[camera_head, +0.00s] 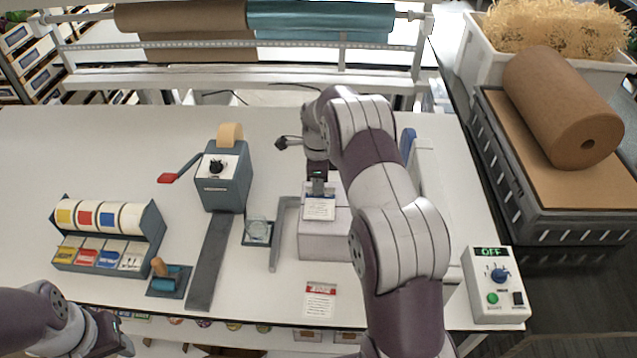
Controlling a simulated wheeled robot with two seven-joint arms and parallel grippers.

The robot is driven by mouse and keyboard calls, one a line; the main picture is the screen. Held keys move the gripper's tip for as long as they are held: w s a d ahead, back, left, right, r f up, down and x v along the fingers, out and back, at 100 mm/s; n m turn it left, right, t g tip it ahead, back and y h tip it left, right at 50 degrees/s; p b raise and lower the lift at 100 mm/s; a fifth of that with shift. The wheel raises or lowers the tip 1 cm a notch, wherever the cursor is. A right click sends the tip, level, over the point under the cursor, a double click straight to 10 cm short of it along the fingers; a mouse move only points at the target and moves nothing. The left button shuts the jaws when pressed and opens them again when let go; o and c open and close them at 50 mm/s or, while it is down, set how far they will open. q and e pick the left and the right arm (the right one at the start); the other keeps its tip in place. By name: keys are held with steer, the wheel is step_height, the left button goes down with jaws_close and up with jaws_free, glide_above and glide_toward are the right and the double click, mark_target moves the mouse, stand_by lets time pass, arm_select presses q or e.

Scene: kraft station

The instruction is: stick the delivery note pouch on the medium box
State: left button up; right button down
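The medium box (325,243) is a pale, whitish box on the table, partly hidden behind my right arm. A small white pouch with print (319,209) is at the box's upper part, right below my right gripper (318,190). The gripper's fingers look closed on the pouch's top edge. I cannot tell whether the pouch touches the box. Another white slip with a red header (320,301) lies flat near the table's front edge. My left gripper (118,340) is at the bottom left, away from the box, and its fingers are not clear.
Left of the box stand a grey dispenser with a crank (226,178), a small glass dish (258,231), a roller (168,280) and a label rack (110,237). A control box reading OFF (497,285) is at the right. The back left of the table (100,140) is clear.

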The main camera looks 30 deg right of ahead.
steer(key=shift+f, duration=0.35)
stand_by(0.4)
steer(key=c, duration=1.3)
jaws_free()
steer(key=shift+r, duration=0.1)
steer(key=shift+r+p, duration=1.35)
steer(key=shift+r, duration=0.85)
